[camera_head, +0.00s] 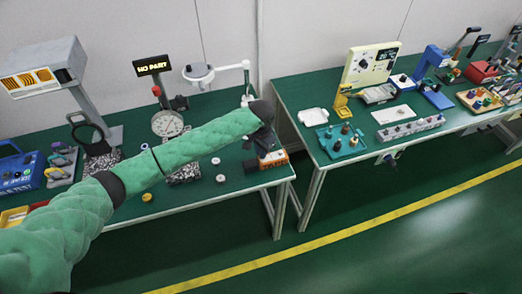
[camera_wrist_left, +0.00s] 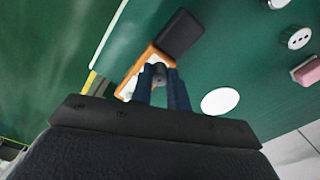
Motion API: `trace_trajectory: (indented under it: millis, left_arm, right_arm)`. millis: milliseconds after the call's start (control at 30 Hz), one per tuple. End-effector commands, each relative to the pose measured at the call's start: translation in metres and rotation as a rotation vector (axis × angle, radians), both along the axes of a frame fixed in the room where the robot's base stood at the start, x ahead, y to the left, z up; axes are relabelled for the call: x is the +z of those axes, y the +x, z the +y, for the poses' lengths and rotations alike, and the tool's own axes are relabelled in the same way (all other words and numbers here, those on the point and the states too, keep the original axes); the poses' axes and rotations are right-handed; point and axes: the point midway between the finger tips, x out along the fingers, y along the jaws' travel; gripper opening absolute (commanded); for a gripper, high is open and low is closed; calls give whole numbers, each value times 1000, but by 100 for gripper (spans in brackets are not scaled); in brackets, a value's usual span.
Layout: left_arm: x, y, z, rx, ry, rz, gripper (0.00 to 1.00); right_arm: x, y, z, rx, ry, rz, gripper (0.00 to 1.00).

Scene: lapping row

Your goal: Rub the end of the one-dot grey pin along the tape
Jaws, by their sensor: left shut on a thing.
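My left gripper (camera_head: 264,146) is at the right end of the left bench, over an orange and white block (camera_head: 273,160). In the left wrist view, its two fingers (camera_wrist_left: 161,84) are shut on a small dark grey pin (camera_wrist_left: 160,74), with its end over the orange and white block (camera_wrist_left: 143,68). A dark flat pad (camera_wrist_left: 180,34) joins that block and may be the tape. I cannot tell whether the pin touches it. The dot marking on the held pin is hidden. My right gripper is not in view.
Small grey round pieces (camera_head: 221,178) stand on the left bench; one (camera_wrist_left: 298,38) shows dark dots in the wrist view. A white disc (camera_wrist_left: 220,101) and a pink block (camera_wrist_left: 306,72) are nearby. A dial gauge (camera_head: 167,124) stands behind my arm. A gap separates the benches.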

Motion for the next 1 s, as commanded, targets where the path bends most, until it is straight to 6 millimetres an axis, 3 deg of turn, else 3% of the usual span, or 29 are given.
trace_trajectory:
  millis: [600, 1000]
  left_arm:
    - [-5, 0, 0, 0, 0, 0, 0]
    - [-4, 1, -4, 0, 0, 0, 0]
  right_arm:
    - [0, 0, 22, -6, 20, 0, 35]
    - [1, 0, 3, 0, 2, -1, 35]
